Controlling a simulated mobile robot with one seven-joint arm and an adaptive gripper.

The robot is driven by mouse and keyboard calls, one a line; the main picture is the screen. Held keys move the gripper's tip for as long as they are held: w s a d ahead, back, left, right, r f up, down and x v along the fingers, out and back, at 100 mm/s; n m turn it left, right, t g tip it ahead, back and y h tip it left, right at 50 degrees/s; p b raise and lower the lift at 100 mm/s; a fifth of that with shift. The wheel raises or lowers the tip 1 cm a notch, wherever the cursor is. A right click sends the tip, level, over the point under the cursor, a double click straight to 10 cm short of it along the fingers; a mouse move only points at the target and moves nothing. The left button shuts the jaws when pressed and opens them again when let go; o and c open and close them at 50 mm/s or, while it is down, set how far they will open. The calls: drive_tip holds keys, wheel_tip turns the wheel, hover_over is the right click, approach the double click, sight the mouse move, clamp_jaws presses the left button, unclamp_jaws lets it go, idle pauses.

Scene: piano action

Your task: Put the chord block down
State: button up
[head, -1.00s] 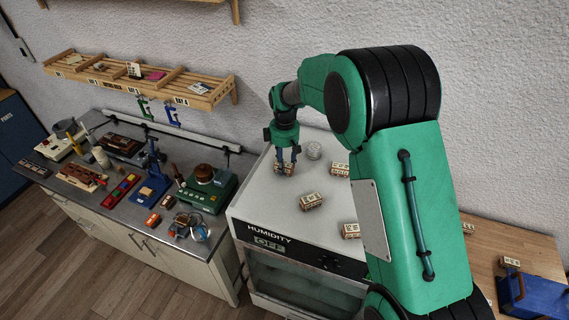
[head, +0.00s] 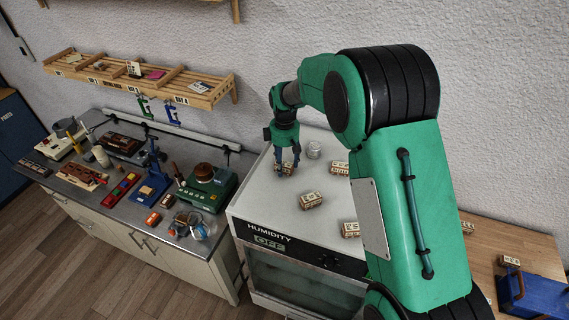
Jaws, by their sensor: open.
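A small wooden block (head: 287,169) with dark markings stands on the white top of the humidity cabinet (head: 262,205), near its back left. My gripper (head: 286,163) is open, pointing down with its fingers around or beside this block; the fingers partly hide it. Similar blocks stand on the same top: one in the middle (head: 311,201), one at the back right (head: 340,168) and one near the front right (head: 350,230). I cannot tell from their markings which is the chord block.
A clear round jar (head: 314,150) stands close to the right of my gripper. A cluttered workbench (head: 105,190) is at left, below a wooden wall shelf (head: 160,80). A wooden table (head: 530,250) with a blue box (head: 535,295) is at right. The cabinet top's front left is clear.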

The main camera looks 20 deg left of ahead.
sight(286, 162)
wheel_tip(286, 162, up, 12)
drive_tip(key=b, duration=0.2)
idle(0.4)
idle(0.6)
drive_tip(key=shift+r, duration=0.1)
drive_tip(key=s+d+r+m+t, duration=0.1)
drive_tip(key=s+d+r+m, duration=0.25)
drive_tip(key=d+r, duration=0.5)
drive_tip(key=s+d+r+m+t+y, duration=0.15)
drive_tip(key=s+d+r, duration=0.3)
drive_tip(key=d, duration=0.75)
drive_tip(key=s+d+r+m+h, duration=0.1)
drive_tip(key=s+d+r+m, duration=0.3)
drive_tip(key=d+r, duration=0.45)
drive_tip(key=s+d+f+m+t, duration=0.1)
drive_tip(key=s+d+m, duration=0.3)
drive_tip(key=s+d, duration=0.6)
drive_tip(key=s+d+f+m+t, duration=0.2)
drive_tip(key=s+d+m, duration=0.3)
drive_tip(key=s+d, duration=0.5)
drive_tip(key=s+f, duration=0.1)
drive_tip(key=s, duration=0.4)
drive_tip(key=shift+f, duration=0.3)
